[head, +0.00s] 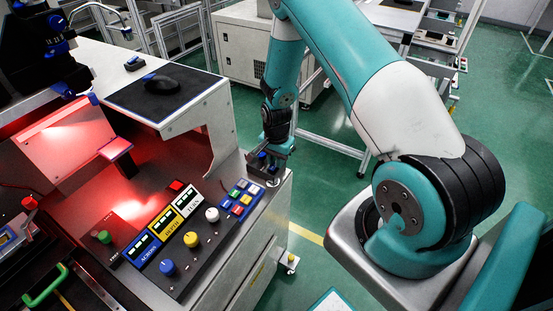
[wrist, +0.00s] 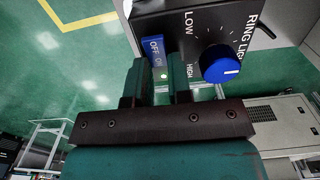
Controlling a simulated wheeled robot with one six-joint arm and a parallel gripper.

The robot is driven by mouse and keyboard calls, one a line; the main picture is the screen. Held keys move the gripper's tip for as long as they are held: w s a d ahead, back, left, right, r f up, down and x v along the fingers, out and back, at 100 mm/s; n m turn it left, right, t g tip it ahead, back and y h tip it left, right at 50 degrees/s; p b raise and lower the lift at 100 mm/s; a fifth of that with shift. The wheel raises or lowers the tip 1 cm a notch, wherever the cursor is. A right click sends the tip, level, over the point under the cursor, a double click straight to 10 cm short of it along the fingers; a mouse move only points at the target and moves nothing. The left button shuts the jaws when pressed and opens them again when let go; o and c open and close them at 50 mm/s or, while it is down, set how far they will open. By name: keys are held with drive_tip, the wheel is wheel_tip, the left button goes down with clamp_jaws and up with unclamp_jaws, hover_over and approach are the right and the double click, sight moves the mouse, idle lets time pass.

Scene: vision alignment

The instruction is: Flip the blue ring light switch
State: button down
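The blue ring light switch (wrist: 156,50) is a rectangular rocker marked OFF and ON on a dark control box (wrist: 188,18) in the wrist view. A round blue knob (wrist: 222,64) with LOW and HIGH marks sits beside it, under lettering starting RING LIG. Contact cannot be told. In the head view my gripper (head: 266,150) is at the box (head: 263,168) on the bench corner; the switch is too small to make out.
A panel with blue, yellow and white sections and knobs (head: 193,240) lies left of the box. A red-lit area (head: 75,145) is at left.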

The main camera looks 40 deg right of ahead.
drive_tip(key=shift+s+a+t+h+b, duration=0.1)
drive_tip(key=shift+a+t+h+b, duration=0.35)
drive_tip(key=shift+h+b, duration=0.55)
drive_tip(key=shift+t+h+b, duration=0.25)
drive_tip(key=shift+h+b, duration=0.15)
drive_tip(key=shift+h, duration=0.6)
drive_tip(key=shift+r, duration=0.25)
drive_tip(key=c, duration=1.3)
unclamp_jaws()
drive_tip(key=v, duration=1.7)
drive_tip(key=shift+s+a+r, duration=0.1)
drive_tip(key=shift+s+a, duration=0.15)
drive_tip(key=shift+a, duration=0.05)
